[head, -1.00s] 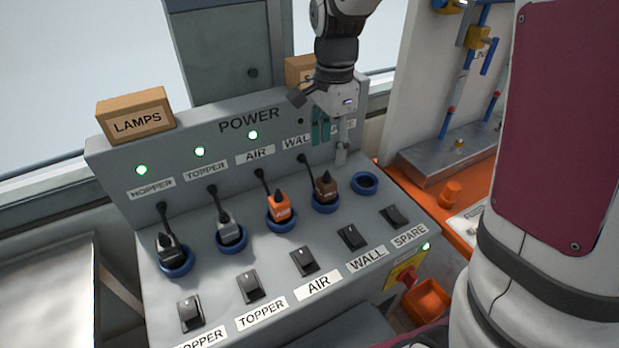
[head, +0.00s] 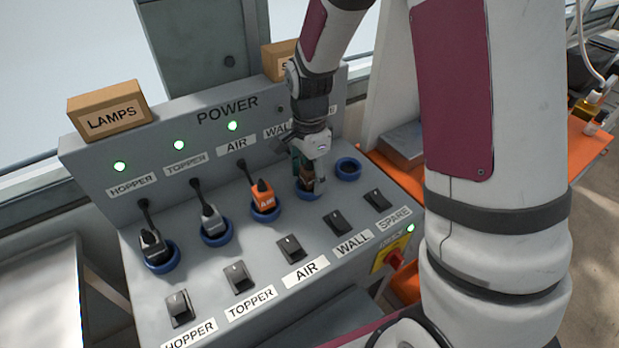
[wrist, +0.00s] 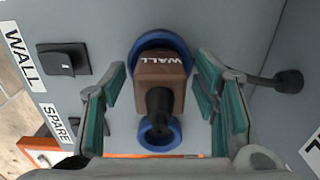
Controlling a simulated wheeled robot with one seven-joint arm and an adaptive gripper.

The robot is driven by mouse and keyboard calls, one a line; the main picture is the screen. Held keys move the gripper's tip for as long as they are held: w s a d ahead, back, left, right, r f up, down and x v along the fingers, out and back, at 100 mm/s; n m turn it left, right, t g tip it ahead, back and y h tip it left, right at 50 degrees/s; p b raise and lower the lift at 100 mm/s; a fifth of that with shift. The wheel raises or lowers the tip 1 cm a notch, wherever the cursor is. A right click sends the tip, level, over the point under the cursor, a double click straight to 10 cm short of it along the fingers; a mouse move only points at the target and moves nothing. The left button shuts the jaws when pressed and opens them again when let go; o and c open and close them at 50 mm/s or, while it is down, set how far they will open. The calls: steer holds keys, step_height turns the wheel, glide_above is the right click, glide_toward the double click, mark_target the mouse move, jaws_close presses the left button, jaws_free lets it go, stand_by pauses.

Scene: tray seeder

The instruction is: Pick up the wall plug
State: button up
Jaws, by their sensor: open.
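The wall plug (wrist: 161,82) is a brown block with a black cable boot, marked WALL, and it sits in a blue ring socket (wrist: 178,40). In the head view the wall plug (head: 306,180) is partly hidden by my gripper (head: 306,172). In the wrist view my gripper (wrist: 160,98) is open, with its green-padded fingers on either side of the plug. A gap shows between each finger and the plug, so it is not gripped.
The orange AIR plug (head: 263,196) stands in the ring just left. The empty SPARE ring (head: 348,169) is to the right. Switches, including the WALL switch (head: 337,222), line the panel front. The WALL cable (wrist: 278,82) runs into the back panel.

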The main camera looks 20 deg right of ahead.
mark_target(310, 164)
jaws_close()
stand_by(0.3)
steer(key=shift+r, duration=0.4)
steer(key=r, duration=0.3)
steer(key=shift+s, duration=0.3)
steer(key=s+r, duration=0.1)
steer(key=s, duration=1.4)
step_height(310, 164, up, 8)
steer(key=p, duration=0.6)
steer(key=shift+s+p, duration=0.25)
steer(key=shift+p, duration=0.05)
